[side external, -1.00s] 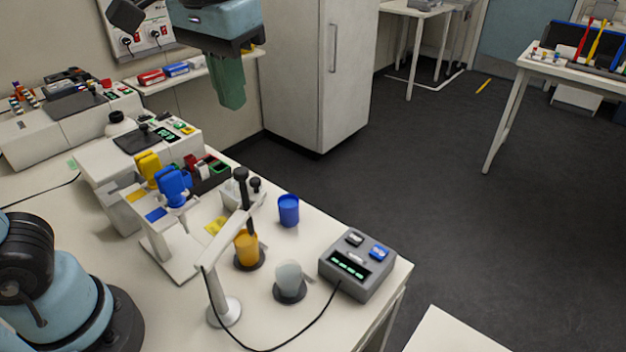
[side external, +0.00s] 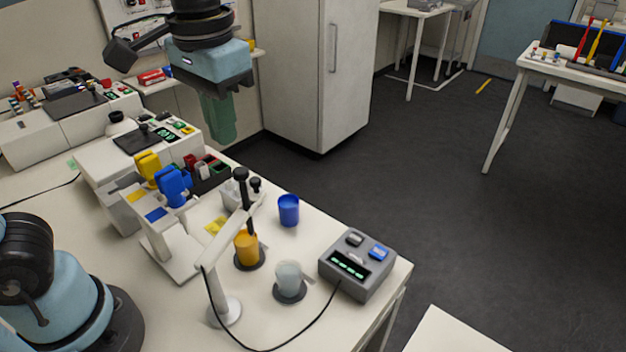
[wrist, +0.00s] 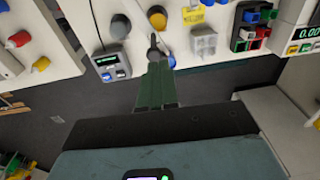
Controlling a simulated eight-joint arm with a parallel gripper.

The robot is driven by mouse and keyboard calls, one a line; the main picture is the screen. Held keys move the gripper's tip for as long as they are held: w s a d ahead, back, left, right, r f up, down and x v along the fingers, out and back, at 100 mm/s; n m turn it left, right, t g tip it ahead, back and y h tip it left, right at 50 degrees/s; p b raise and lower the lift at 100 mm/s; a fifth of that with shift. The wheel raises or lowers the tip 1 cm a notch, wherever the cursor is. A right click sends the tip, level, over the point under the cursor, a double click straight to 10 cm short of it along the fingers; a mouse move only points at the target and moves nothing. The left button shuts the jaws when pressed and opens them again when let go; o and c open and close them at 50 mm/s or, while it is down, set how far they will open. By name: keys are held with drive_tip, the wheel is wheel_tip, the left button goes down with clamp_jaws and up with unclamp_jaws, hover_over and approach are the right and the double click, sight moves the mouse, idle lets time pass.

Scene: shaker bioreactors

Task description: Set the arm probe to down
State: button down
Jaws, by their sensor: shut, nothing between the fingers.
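The arm probe is a white stand (side external: 225,311) with a slanted white arm (side external: 229,239) and a dark probe (side external: 248,218) hanging from its far end. The probe reaches down to the orange cup (side external: 246,251); whether its tip is inside is unclear. A grey meter (side external: 357,266) with a lit display is cabled to the stand; it also shows in the wrist view (wrist: 110,66). My gripper (side external: 222,138) has green fingers pointing down, shut and empty, high behind the bench and well apart from the probe. Its fingers also show in the wrist view (wrist: 157,68).
A pale cup (side external: 289,279) stands beside the meter, and a blue cup (side external: 288,211) stands behind. A rack with blue and yellow pipettes (side external: 173,187) stands left of the probe. Instruments fill the bench's far left. Open floor lies right of the bench.

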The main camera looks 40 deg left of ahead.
hover_over(246, 204)
drive_tip(key=a, duration=0.1)
drive_tip(key=shift+s+a+f, duration=0.1)
drive_tip(key=shift+s+f, duration=0.05)
drive_tip(key=shift+f, duration=1.1)
drive_tip(key=shift+s+a+f, duration=0.1)
drive_tip(key=shift+s+f, duration=0.05)
drive_tip(key=shift+f, duration=1.2)
drive_tip(key=shift+a+f, duration=0.1)
drive_tip(key=shift+f, duration=2.25)
drive_tip(key=shift+r, duration=0.1)
wheel_tip(246, 204, up, 17)
drive_tip(key=d, duration=0.1)
drive_tip(key=shift+s, duration=0.2)
drive_tip(key=f, duration=1.6)
drive_tip(key=shift+w+a+f, duration=0.25)
drive_tip(key=shift+a+f, duration=0.05)
drive_tip(key=shift+a, duration=0.1)
drive_tip(key=shift+r, duration=0.1)
